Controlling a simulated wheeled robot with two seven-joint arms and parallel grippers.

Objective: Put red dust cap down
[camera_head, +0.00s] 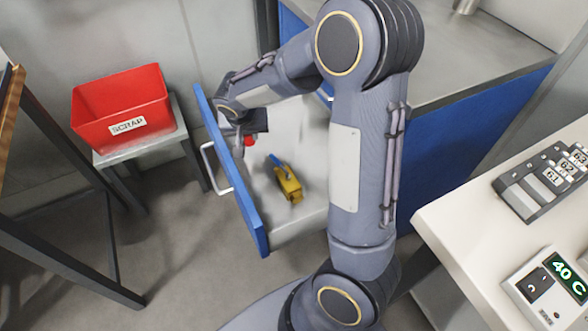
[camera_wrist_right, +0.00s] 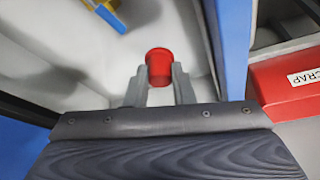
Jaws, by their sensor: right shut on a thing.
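The red dust cap (camera_wrist_right: 159,66) is a small red cylinder held between the fingertips of my right gripper (camera_wrist_right: 159,82) in the right wrist view. In the head view the cap (camera_head: 249,141) shows as a small red spot beside the right gripper (camera_head: 246,138), inside the open blue-fronted drawer (camera_head: 228,165). The white drawer floor lies below it; I cannot tell whether the cap touches the floor. My left gripper is not in view.
A yellow and blue object (camera_head: 287,184) lies in the drawer, nearer the front of the picture. A red SCRAP bin (camera_head: 122,108) stands on a small table outside the drawer. A white worktop (camera_head: 470,235) with devices is at the right. Bare drawer floor surrounds the cap.

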